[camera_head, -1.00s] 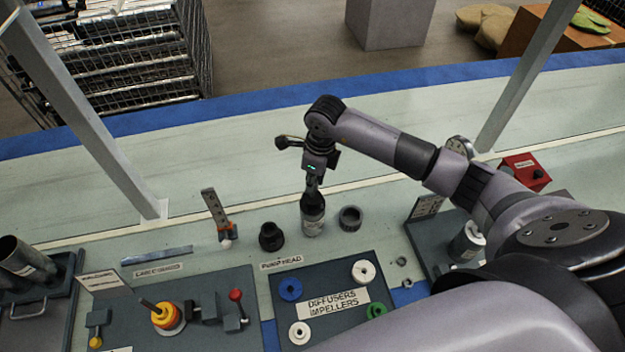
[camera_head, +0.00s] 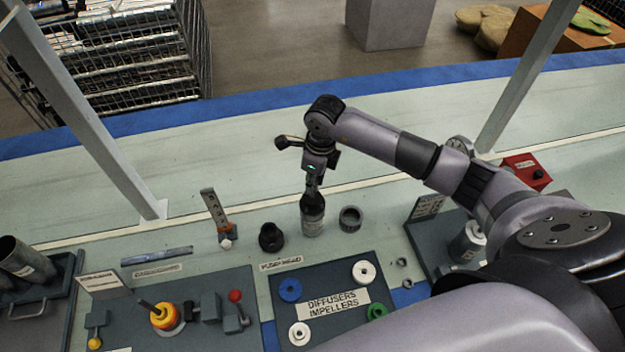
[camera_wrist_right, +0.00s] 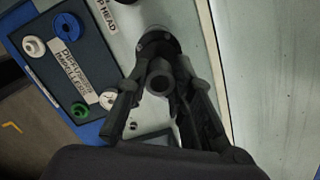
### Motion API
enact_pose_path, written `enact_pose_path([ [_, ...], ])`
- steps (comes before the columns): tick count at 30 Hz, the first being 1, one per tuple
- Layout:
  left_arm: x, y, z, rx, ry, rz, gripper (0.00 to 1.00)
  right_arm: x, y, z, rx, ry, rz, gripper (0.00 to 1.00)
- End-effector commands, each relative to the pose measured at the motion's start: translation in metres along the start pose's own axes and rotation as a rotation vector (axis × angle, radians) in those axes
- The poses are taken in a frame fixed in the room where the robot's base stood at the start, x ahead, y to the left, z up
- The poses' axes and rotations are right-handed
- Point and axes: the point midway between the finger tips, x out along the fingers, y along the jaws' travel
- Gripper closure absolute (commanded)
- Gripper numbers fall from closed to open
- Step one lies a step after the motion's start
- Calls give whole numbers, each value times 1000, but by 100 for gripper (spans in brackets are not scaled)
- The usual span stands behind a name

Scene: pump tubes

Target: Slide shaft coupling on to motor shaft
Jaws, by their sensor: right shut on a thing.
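My right gripper (camera_head: 314,183) points down over the motor (camera_head: 312,224), a light labelled cylinder with a dark upper part, standing upright on the bench. In the right wrist view the gripper (camera_wrist_right: 160,88) is shut on a small dark ring with a round hole, which looks like the shaft coupling (camera_wrist_right: 153,84). The dark round motor top (camera_wrist_right: 152,42) shows just beyond it. The coupling is in line with or very close to the motor top. The fingers hide the shaft, so I cannot tell whether the coupling is around it. My left gripper is not in view.
A black cap-like part (camera_head: 271,237) stands left of the motor and a dark ring (camera_head: 350,218) right of it. A dark tray (camera_head: 330,333) with coloured rings lies in front. A fixture board (camera_head: 240,272) is at left. The bench behind the motor (camera_head: 250,145) is clear.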

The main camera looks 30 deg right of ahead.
Motion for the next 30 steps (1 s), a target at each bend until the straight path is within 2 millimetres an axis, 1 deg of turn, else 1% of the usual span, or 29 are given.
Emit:
enact_pose_path([
  [18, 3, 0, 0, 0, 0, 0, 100, 0, 0, 0, 0, -1, -1, 100],
  [30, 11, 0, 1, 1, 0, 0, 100, 9, 0, -1, 0, -1, -1, 100],
])
